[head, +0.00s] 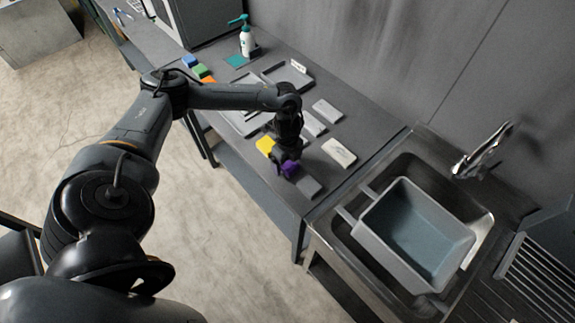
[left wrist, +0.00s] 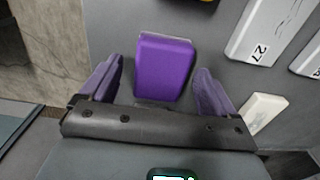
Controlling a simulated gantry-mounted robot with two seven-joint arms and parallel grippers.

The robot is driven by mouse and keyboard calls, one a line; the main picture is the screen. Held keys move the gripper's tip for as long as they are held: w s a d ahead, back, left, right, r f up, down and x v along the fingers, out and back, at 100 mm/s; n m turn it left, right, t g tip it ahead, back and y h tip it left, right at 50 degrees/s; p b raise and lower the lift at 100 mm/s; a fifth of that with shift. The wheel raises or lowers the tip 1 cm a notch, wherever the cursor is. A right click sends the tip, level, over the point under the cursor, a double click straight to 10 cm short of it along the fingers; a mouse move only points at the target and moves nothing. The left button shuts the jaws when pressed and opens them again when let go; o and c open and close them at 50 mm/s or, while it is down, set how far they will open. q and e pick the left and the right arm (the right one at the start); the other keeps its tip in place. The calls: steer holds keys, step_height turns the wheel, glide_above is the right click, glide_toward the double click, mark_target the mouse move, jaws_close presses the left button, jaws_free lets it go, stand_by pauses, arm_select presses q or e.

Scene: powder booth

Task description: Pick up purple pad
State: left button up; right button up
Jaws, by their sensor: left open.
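The purple pad (head: 290,169) lies on the dark bench near its front edge, between a yellow pad and a grey pad. My left gripper (head: 285,158) is over it and partly hides it. In the left wrist view the purple pad (left wrist: 164,66) sits between the two spread fingers of my left gripper (left wrist: 158,82). A gap shows on each side of the pad, so the fingers do not appear to touch it. The left gripper is open and empty. My right gripper is in neither view.
The yellow pad (head: 265,145) and dark grey pad (head: 309,187) are close by. Pale blocks (head: 339,152) lie behind, one numbered 27 (left wrist: 262,30). Green, blue and orange pads and a pump bottle (head: 247,42) are farther off. A grey tub (head: 375,215) stands in the sink at right.

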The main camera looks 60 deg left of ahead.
mark_target(287, 165)
arm_select(q)
steer(key=shift+f, duration=0.1)
steer(key=c, duration=1.1)
steer(key=shift+c, duration=0.2)
steer(key=shift+r, duration=0.75)
steer(key=r, duration=0.3)
steer(key=shift+s+d, duration=0.15)
steer(key=shift+d, duration=0.1)
steer(key=s+d+r+p, duration=0.3)
steer(key=s+d+r, duration=0.3)
steer(key=d, duration=0.2)
steer(key=shift+s+d+r, duration=0.3)
steer(key=shift+d, duration=0.1)
